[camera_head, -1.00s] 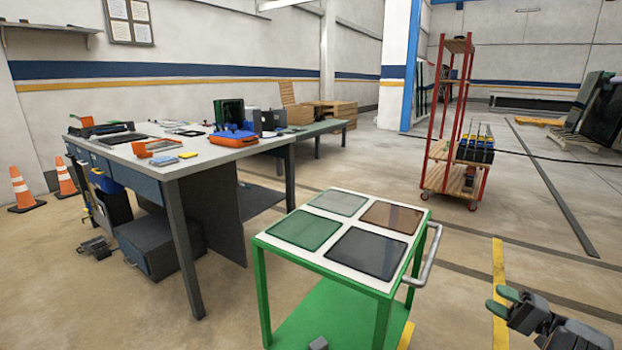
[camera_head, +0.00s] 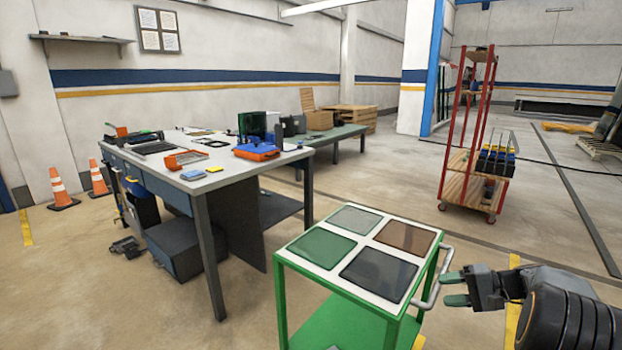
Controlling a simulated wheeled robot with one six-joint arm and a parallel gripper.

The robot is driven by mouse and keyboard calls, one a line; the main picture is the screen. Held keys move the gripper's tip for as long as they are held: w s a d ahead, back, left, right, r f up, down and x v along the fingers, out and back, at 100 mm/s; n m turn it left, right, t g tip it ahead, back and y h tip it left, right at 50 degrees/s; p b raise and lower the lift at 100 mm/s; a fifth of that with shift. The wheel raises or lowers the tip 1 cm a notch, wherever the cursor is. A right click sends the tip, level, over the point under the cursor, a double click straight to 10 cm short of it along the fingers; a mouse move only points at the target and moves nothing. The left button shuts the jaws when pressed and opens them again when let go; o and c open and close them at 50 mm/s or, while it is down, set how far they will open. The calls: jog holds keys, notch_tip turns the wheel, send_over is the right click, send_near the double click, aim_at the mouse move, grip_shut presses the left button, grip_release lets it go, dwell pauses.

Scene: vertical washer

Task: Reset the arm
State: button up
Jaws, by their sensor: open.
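My gripper (camera_head: 455,288) is at the lower right of the head view, on my dark arm, which comes in from the right edge. Its two green-tipped fingers are apart, one above the other, with nothing between them. They point left, towards the right side of a green cart (camera_head: 336,301). The fingers appear close to the cart's grey handle (camera_head: 437,278); I cannot tell whether they touch it.
The cart top holds a green pane (camera_head: 322,249), a dark pane (camera_head: 378,275), a brown pane (camera_head: 404,236) and a grey-green pane (camera_head: 356,219). A workbench (camera_head: 190,183) with tools stands left. A red rack cart (camera_head: 469,176) stands behind. Open floor lies between them.

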jog(key=s+a+r+n+g+h+p, duration=0.1)
jog(key=s+a+r+g+h+p, duration=0.2)
jog(key=a+r, duration=0.35)
jog(key=s+a+r+n+g+h+p, duration=0.1)
jog(key=s+a+r+h+p, duration=0.1)
jog(key=s+a+r+p, duration=0.35)
jog(key=s+a+r+n+t+h+p, duration=0.2)
jog(key=s+a+r+n+h+p, duration=0.2)
jog(key=s+r+p, duration=0.6)
jog(key=shift+s+a+n+t+h+p, duration=0.45)
jog(key=shift+a+h+p, duration=0.25)
jog(key=shift+a+h, duration=0.8)
jog(key=shift+d+h, duration=0.3)
